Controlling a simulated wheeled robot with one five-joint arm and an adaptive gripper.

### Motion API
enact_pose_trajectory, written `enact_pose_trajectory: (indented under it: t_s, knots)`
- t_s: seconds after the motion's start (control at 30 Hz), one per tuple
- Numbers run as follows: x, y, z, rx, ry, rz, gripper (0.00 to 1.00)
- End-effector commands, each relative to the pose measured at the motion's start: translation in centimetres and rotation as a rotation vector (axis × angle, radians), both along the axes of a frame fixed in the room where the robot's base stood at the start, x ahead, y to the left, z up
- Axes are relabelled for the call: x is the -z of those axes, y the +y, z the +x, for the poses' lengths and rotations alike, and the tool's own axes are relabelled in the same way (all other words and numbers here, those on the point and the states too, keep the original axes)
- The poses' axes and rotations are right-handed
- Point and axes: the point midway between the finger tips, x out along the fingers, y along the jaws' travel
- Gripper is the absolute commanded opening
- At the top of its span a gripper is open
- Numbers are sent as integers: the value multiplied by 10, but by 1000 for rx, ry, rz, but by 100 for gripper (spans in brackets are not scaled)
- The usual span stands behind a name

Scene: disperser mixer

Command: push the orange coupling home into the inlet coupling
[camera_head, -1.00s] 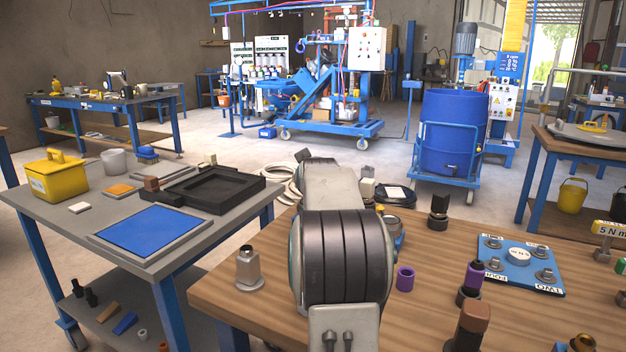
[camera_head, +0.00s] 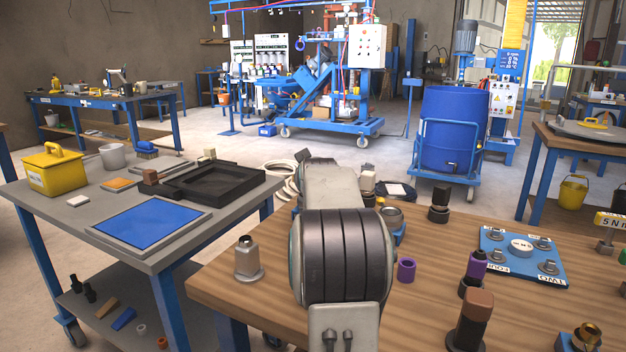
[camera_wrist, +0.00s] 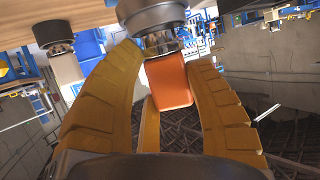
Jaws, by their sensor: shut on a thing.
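In the wrist view, the orange coupling (camera_wrist: 168,82) sits between the yellow-brown fingers of my gripper (camera_wrist: 168,62), which is shut on it. Its metal end (camera_wrist: 160,42) points at a round grey fitting (camera_wrist: 155,12) at the top of the view, which looks like the inlet coupling. The two look lined up and close or touching; I cannot tell how deep one sits in the other. In the head view my own arm hides the gripper and the orange coupling.
A wooden bench (camera_head: 420,315) carries a grey metal fitting (camera_head: 247,262), a purple ring (camera_head: 405,270), a dark fitting (camera_head: 439,206), a brown-topped post (camera_head: 472,320) and a blue plate (camera_head: 510,238). A grey table (camera_head: 75,215) with a blue panel stands at left.

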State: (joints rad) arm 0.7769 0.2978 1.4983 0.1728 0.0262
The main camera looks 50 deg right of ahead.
Motion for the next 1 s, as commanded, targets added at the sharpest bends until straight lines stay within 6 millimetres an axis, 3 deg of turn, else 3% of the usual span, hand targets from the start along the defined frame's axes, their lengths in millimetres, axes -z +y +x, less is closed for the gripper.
enact_pose_trajectory:
  t_s: [0.73,0.77,1.0]
  knots:
    - [17,0,0,0,2,2,11]
    - [17,0,0,0,3,3,51]
    - [18,0,0,0,5,5,73]
